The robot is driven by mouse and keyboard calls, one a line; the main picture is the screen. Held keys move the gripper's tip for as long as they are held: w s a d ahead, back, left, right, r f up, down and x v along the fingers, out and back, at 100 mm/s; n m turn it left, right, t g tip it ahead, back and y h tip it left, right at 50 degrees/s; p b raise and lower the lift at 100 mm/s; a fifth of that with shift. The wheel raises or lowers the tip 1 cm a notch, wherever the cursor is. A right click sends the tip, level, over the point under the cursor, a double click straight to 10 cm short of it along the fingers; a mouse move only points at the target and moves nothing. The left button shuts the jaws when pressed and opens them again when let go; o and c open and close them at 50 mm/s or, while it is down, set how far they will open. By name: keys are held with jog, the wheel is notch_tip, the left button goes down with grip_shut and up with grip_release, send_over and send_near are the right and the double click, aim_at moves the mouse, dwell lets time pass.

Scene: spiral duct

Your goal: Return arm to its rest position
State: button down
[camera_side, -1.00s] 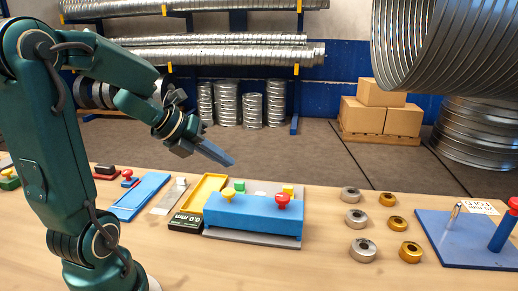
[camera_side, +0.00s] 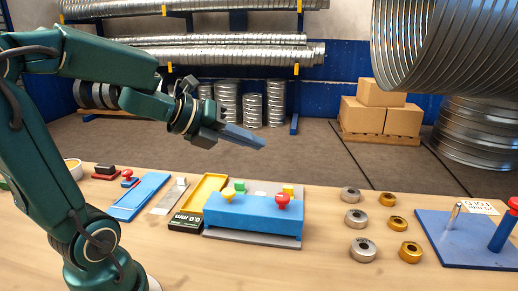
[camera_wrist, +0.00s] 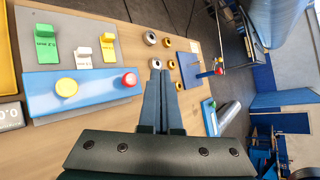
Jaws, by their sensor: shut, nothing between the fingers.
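My gripper (camera_side: 243,136) is in the air above the back edge of the wooden bench, its blue-grey fingers pointing right and slightly down. In the wrist view the two fingers of my gripper (camera_wrist: 160,78) lie side by side, shut with nothing between them. My dark green arm stands at the left of the bench. The gripper touches nothing on the bench. The blue block (camera_side: 252,214), with red and yellow knobs on a grey plate, stands below and in front of it.
Silver and gold rings (camera_side: 362,250) lie in two columns at the right of the bench (camera_side: 330,270). A blue board (camera_side: 455,250) with a pin and red-topped post is farther right. A yellow tray (camera_side: 204,190) and blue tray (camera_side: 138,197) lie left. Large duct (camera_side: 440,45) hangs upper right.

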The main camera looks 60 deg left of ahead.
notch_tip(320, 180, up, 6)
jog(key=d+n+t+y, duration=0.25)
jog(key=n+y, duration=0.25)
jog(key=n, duration=0.9)
jog(key=s+d+f+n+g+h, duration=0.1)
jog(key=s+d+f+n+g, duration=0.2)
jog(key=s+f+n, duration=0.3)
jog(key=s+d+f+n+g+h, duration=0.2)
jog(key=s+d+f+n+g, duration=0.2)
jog(key=s+f+n+g, duration=0.1)
jog(key=s+f+n, duration=0.1)
jog(key=s+n, duration=0.1)
jog(key=s, duration=0.1)
jog(key=shift+n+g, duration=0.35)
jog(key=shift+n, duration=0.05)
